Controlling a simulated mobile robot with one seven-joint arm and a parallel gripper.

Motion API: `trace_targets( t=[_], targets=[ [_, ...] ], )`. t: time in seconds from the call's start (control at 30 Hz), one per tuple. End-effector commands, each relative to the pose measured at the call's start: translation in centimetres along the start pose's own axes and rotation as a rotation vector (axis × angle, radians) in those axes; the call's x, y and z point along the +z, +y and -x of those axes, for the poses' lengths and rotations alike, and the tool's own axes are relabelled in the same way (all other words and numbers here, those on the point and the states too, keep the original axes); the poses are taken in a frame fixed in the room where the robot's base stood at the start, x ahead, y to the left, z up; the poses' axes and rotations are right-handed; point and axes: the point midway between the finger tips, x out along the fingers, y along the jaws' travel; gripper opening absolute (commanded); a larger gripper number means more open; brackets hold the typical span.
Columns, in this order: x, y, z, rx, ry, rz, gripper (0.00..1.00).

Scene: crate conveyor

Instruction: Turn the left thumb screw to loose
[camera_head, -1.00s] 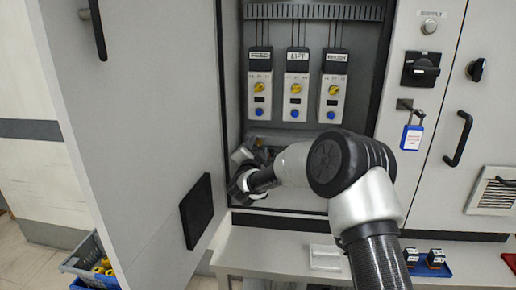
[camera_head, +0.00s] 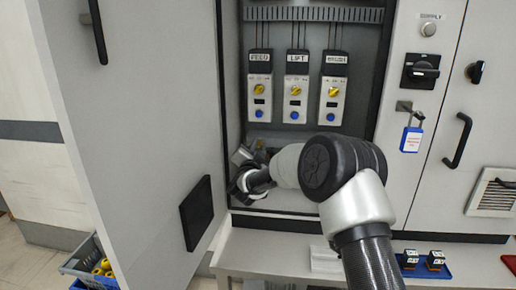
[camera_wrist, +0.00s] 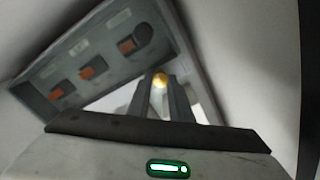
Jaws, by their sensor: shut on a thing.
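A brass-yellow thumb screw (camera_wrist: 161,78) shows between the fingertips of my gripper (camera_wrist: 161,88) in the wrist view. The two dark fingers are shut on it from either side. It sits beside a grey panel (camera_wrist: 63,64) that appears tilted in this view. In the head view my gripper (camera_head: 240,187) is low in the open cabinet, at its lower left corner. The screw cannot be made out there, hidden by the gripper and wrist. I see only one thumb screw, and its turned position cannot be read.
The grey panel carries several orange switches (camera_wrist: 88,73) and a dark round knob (camera_wrist: 143,34). Above my arm are three modules with yellow knobs (camera_head: 296,90). The open cabinet door (camera_head: 140,140) stands close on the left. A blue padlock (camera_head: 412,138) hangs at right.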

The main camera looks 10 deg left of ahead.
Motion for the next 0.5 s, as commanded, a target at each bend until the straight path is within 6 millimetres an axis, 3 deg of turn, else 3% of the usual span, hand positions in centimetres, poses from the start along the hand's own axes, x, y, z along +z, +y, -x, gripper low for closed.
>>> trace_targets(
  t=[0.17,0.2,0.3,0.5],
  targets=[
    [0.12,-0.03,0.04,-0.001,-0.002,-0.001,0.0],
    [0.12,-0.03,0.04,-0.001,-0.003,-0.001,0.22],
    [0.11,-0.03,0.04,-0.001,-0.002,-0.001,0.38],
    [0.07,-0.01,0.02,0.0,-0.002,-0.002,0.38]
  ],
)
